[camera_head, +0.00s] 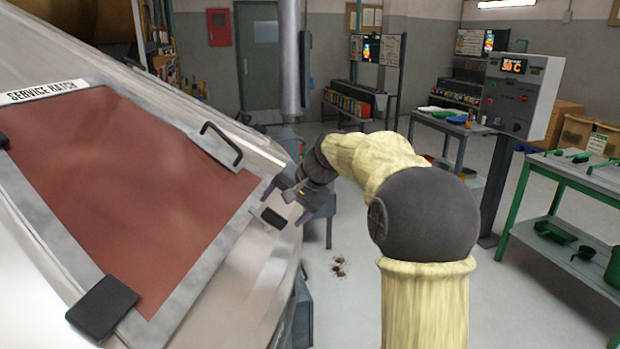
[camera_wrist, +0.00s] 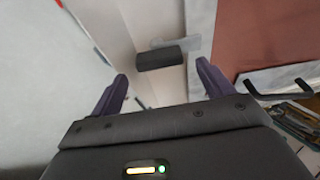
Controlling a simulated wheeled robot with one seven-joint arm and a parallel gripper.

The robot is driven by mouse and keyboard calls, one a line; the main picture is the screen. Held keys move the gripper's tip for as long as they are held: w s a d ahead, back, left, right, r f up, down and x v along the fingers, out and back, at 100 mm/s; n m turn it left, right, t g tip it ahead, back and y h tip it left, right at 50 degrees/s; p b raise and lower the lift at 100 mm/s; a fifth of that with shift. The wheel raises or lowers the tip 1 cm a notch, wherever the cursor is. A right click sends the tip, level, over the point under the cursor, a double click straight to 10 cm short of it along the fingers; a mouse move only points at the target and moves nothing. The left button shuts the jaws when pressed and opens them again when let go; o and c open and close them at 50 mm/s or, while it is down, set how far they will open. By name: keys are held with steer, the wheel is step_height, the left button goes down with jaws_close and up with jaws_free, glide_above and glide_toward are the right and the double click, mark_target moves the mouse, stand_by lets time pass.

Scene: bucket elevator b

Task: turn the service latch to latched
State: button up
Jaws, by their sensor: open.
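The service hatch (camera_head: 130,190) is a reddish-brown panel in a grey frame on the sloping metal housing. The service latch (camera_head: 273,217) is a small dark block on a light plate at the frame's right edge. In the wrist view the latch's dark grip (camera_wrist: 160,58) lies crosswise on a short grey bar. My gripper (camera_head: 286,204) is open by the latch, with its purple fingers spread. In the wrist view the grip appears just beyond and between my fingertips (camera_wrist: 162,72); I see no contact. Whether it is latched is unclear.
A dark bar handle (camera_head: 222,144) stands out from the hatch's upper right corner. A black block (camera_head: 103,305) sits at its lower edge. A control box (camera_head: 520,95) on a post and a green-framed table (camera_head: 575,185) stand at right. The floor between is mostly open.

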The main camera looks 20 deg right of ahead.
steer(key=v, duration=1.4)
steer(key=shift+r+p, duration=0.2)
steer(key=shift+p, duration=0.15)
steer(key=shift+s+d, duration=0.15)
steer(key=shift+s, duration=0.05)
steer(key=s+a+f+n+g+h+p, duration=0.3)
steer(key=s+f+p, duration=0.35)
steer(key=f, duration=0.55)
steer(key=s+a+f+n+p, duration=0.1)
steer(key=s+a+f+p, duration=0.1)
steer(key=s+f, duration=0.2)
steer(key=s+a+f+n+h+p, duration=0.1)
steer(key=s+f, duration=0.3)
steer(key=s, duration=0.6)
steer(key=shift+s+a+n+h+p, duration=0.25)
steer(key=shift+a+n+p, duration=0.25)
steer(key=shift+n, duration=0.3)
steer(key=shift+w+f, duration=0.15)
